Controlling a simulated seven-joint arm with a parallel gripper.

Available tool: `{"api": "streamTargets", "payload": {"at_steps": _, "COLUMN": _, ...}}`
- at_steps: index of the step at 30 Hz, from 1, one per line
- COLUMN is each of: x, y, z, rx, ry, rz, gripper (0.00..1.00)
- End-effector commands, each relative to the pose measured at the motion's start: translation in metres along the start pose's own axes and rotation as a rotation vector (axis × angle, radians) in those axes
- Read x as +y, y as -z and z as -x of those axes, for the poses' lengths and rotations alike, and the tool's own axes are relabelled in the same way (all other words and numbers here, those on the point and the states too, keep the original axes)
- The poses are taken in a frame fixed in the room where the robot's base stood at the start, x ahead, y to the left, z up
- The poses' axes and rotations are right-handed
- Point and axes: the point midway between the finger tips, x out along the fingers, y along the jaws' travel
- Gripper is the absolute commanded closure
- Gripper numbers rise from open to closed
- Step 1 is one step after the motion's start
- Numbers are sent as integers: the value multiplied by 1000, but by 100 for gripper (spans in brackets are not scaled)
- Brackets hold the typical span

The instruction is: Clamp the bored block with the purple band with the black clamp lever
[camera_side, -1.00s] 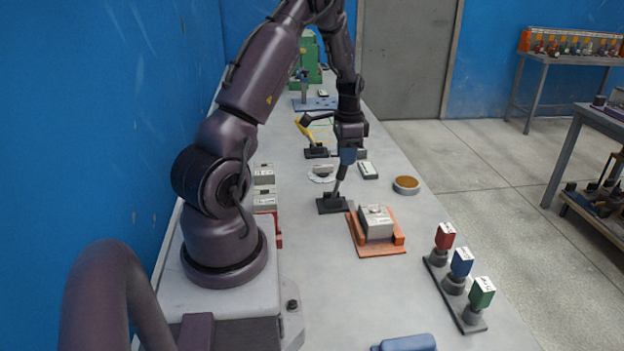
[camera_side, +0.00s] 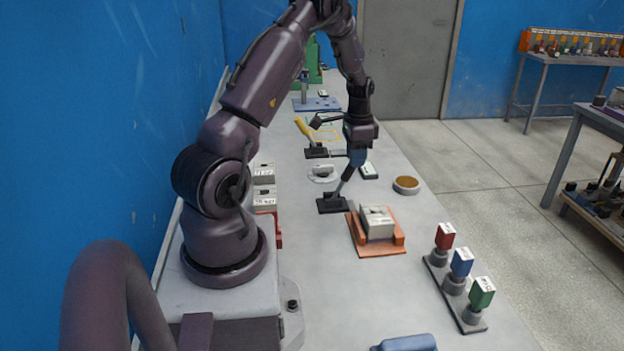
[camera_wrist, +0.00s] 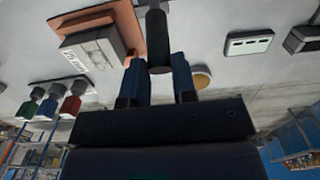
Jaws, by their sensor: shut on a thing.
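The black clamp lever (camera_side: 347,183) rises from its black base (camera_side: 332,205) and leans to the right in the side view. My gripper (camera_side: 356,160) is shut on its upper end. In the wrist view the dark round handle (camera_wrist: 157,40) lies between the blue fingers of my gripper (camera_wrist: 158,65). A pale grey block (camera_side: 377,221) sits in the orange fixture (camera_side: 368,250), right of the lever base. The block also shows in the wrist view (camera_wrist: 92,48). No purple band can be made out on it. The lever is apart from the block.
A second clamp with a yellow handle (camera_side: 302,127) stands farther back. A round dish (camera_side: 406,185) is to the right. Red, blue (camera_side: 461,264) and green-topped pieces stand on a dark rack in front. Grey blocks (camera_side: 264,175) stand beside my arm.

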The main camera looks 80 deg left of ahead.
Motion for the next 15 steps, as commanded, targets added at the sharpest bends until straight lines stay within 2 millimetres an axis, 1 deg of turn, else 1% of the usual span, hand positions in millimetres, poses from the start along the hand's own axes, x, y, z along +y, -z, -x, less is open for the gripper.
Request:
{"api": "streamTargets", "payload": {"at_steps": 1, "x": 1, "y": 4, "z": 1, "rx": 8, "ry": 2, "rz": -3, "gripper": 98}}
{"api": "streamTargets", "payload": {"at_steps": 9, "x": 1, "y": 4, "z": 1, "rx": 8, "ry": 2, "rz": -3, "gripper": 99}}
{"api": "streamTargets", "payload": {"at_steps": 15, "x": 1, "y": 10, "z": -2, "rx": 7, "ry": 2, "rz": -3, "gripper": 98}}
